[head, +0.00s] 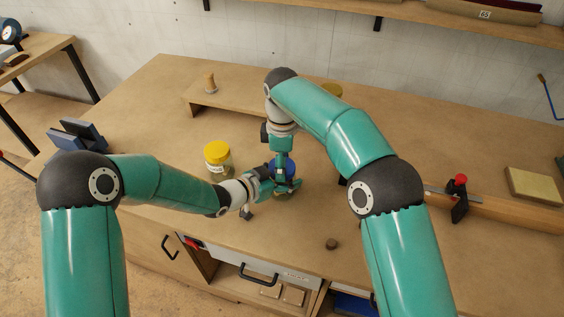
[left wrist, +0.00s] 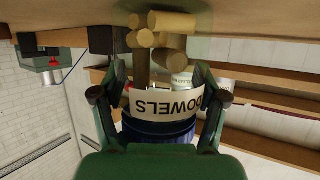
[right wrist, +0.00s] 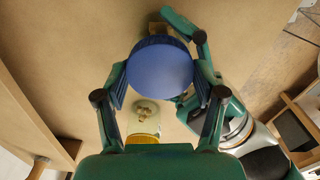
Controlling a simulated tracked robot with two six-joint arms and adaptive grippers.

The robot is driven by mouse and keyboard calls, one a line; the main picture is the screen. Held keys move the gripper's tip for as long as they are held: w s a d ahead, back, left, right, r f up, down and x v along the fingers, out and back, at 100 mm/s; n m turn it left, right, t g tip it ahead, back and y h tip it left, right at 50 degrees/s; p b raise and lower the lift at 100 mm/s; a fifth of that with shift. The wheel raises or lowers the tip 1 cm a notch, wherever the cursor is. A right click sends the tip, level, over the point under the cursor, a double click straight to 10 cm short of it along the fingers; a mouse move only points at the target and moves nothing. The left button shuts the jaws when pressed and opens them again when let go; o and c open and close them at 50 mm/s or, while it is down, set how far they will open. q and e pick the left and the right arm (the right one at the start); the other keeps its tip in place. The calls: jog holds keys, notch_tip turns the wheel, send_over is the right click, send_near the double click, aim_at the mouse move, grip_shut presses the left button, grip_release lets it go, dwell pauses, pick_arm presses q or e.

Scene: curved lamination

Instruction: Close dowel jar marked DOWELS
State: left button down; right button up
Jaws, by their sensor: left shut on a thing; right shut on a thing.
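The dowel jar (left wrist: 150,104) is clear, with a white label reading DOWELS, upside down in the left wrist view, and wooden dowels showing in it. My left gripper (left wrist: 155,95) is shut on the jar's sides; in the head view it (head: 268,187) reaches in from the left, low at the jar. The blue ribbed lid (right wrist: 160,68) lies between the fingers of my right gripper (right wrist: 160,80), which is shut on it from above. The lid also shows in the head view (head: 283,168). It is at the jar's mouth; I cannot tell whether it is tight.
A jar with a yellow lid (head: 217,153) stands close to the left, behind my left forearm. A small dark round piece (head: 332,244) lies near the front edge. A red-knobbed clamp (head: 460,195) and a tan block (head: 535,185) are at the right.

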jog(key=shift+m, duration=0.6)
jog(key=o, duration=1.3)
jog(key=shift+c, duration=0.2)
jog(key=shift+r, duration=0.1)
jog(key=shift+r, duration=2.15)
jog(key=shift+c, duration=0.3)
